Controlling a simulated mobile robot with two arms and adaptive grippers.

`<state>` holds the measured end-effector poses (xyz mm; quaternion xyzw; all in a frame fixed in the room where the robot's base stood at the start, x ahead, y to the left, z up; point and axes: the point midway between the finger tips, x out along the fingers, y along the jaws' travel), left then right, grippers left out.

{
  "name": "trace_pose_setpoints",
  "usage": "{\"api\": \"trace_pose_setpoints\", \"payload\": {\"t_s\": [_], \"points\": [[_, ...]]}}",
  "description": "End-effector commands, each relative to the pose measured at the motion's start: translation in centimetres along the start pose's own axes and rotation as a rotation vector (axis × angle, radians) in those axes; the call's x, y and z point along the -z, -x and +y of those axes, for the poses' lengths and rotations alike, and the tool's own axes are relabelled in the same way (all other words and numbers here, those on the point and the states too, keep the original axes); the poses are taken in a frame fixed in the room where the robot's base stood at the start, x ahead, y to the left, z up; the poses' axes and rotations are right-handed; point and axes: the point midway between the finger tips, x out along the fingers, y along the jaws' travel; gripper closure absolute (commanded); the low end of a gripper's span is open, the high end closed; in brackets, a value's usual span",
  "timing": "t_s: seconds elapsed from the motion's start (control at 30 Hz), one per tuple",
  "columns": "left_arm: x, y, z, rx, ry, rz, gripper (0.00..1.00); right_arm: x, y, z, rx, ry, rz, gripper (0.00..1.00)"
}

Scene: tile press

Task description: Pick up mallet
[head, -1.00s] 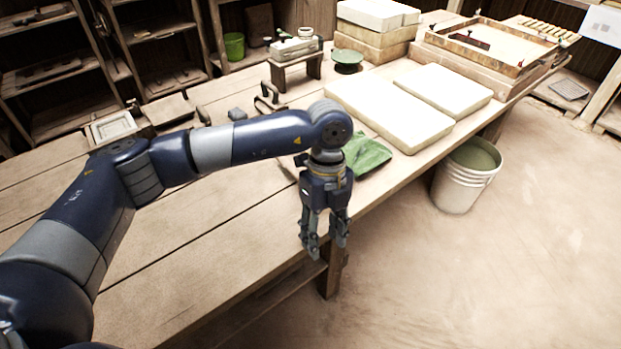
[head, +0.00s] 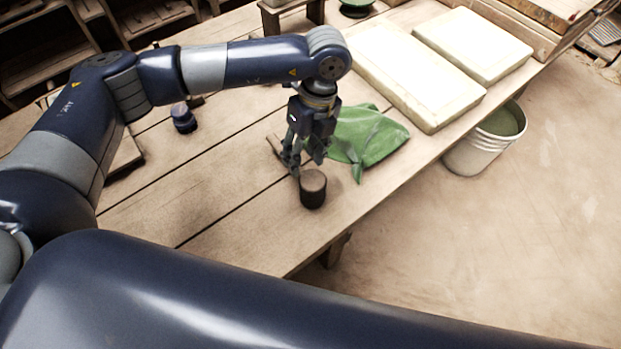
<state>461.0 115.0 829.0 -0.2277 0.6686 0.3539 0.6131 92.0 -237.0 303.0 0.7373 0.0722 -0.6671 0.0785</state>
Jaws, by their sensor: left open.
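The mallet (head: 313,190) lies on the wooden table near its front edge. Its dark round head shows just below my left gripper. A short piece of what looks like its handle shows at the gripper's left side; the rest is hidden behind the fingers. My left gripper (head: 305,164) points down with its fingers open, over the handle close to the head. I cannot tell whether the fingers touch the handle. My right gripper is not in view.
A green cloth (head: 368,136) lies just right of the gripper. Two pale slabs (head: 415,75) (head: 474,44) lie behind it. A white bucket (head: 472,153) stands on the floor beside the table. A small dark object (head: 183,118) sits left on the table. The front boards are clear.

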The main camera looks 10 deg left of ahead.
Motion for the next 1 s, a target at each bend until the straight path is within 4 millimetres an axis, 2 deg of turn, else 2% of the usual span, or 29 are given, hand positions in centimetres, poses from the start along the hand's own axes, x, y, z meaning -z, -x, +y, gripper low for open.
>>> {"api": "trace_pose_setpoints", "payload": {"t_s": [0.03, 0.1, 0.2, 0.27, 0.4, 0.57, 0.83, 1.0], "points": [[-0.1, -0.6, 0.1, -0.001, 0.001, 0.000, 0.58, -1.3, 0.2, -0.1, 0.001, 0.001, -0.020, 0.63], [-0.1, -1.1, 0.0, 0.001, 0.001, -0.001, 0.58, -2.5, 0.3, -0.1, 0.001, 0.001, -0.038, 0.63], [-0.1, -1.8, 0.1, -0.002, 0.001, 0.000, 0.58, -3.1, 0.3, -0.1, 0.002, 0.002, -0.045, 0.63], [0.0, -2.5, 0.1, -0.002, 0.001, 0.001, 0.58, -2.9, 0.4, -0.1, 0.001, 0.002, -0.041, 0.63], [-0.1, -4.8, 0.1, -0.003, 0.002, 0.001, 0.58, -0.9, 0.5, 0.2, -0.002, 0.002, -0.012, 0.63], [-0.1, -6.5, 0.1, -0.001, 0.001, 0.000, 0.58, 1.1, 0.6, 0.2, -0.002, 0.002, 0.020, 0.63], [-0.1, -6.8, 0.0, 0.001, 0.001, -0.001, 0.58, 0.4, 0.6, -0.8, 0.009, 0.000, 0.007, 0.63], [-0.1, -6.7, 0.0, 0.001, 0.001, -0.001, 0.96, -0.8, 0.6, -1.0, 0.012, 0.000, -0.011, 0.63]]}}
